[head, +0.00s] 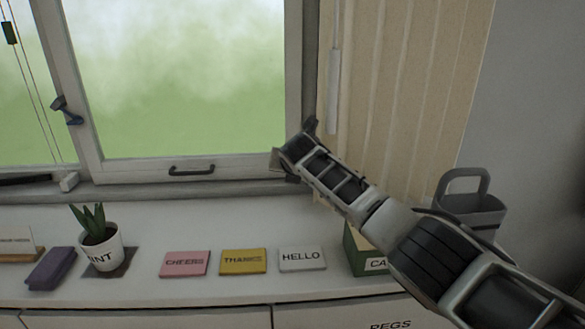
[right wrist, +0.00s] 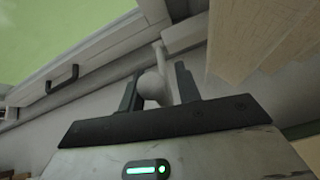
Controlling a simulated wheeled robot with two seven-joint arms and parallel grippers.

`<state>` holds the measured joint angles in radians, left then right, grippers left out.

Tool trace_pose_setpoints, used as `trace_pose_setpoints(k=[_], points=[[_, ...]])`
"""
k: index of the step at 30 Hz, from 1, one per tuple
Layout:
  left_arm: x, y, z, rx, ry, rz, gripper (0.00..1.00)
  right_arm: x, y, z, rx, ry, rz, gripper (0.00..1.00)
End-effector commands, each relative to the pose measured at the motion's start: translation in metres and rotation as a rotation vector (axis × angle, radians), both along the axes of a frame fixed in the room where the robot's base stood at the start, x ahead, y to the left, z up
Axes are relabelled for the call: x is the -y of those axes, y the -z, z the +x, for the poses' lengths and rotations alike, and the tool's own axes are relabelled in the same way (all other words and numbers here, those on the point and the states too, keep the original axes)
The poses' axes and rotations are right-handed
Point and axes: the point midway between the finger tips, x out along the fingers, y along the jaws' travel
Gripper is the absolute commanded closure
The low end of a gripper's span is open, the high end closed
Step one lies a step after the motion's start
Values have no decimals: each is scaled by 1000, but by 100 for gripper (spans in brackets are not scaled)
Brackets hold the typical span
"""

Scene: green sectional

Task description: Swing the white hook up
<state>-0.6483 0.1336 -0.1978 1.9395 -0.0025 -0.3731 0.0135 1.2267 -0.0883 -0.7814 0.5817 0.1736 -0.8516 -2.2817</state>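In the right wrist view, a white piece with a rounded knob end and a thin stem, which looks like the white hook (right wrist: 152,86), stands at the lower corner of the window frame. My right gripper (right wrist: 158,86) is open, with one dark finger on each side of the knob. A small gap shows on the knob's right; I cannot tell whether the left finger touches it. In the head view my right gripper (head: 281,162) is at the window's lower right corner and hides the hook. My left gripper is in neither view.
The window (head: 190,80) has a dark handle (head: 191,170) on its bottom rail. Below, the white counter (head: 150,290) holds a potted plant (head: 101,249), pink, yellow and white cards, a green box (head: 357,250) and a grey caddy (head: 468,207). A beige curtain (head: 410,90) hangs right of the window.

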Motion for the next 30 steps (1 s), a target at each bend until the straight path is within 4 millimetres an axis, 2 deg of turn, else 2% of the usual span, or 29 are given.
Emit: trace_pose_setpoints(k=[8,14,23,30], points=[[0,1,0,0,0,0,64,-1,-3,-4,2,-3,0,67],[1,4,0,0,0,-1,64,-1,-14,-20,5,-4,0,67],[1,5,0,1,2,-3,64,0,-42,-59,5,-3,0,67],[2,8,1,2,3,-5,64,-1,-70,-99,5,-3,0,67]])
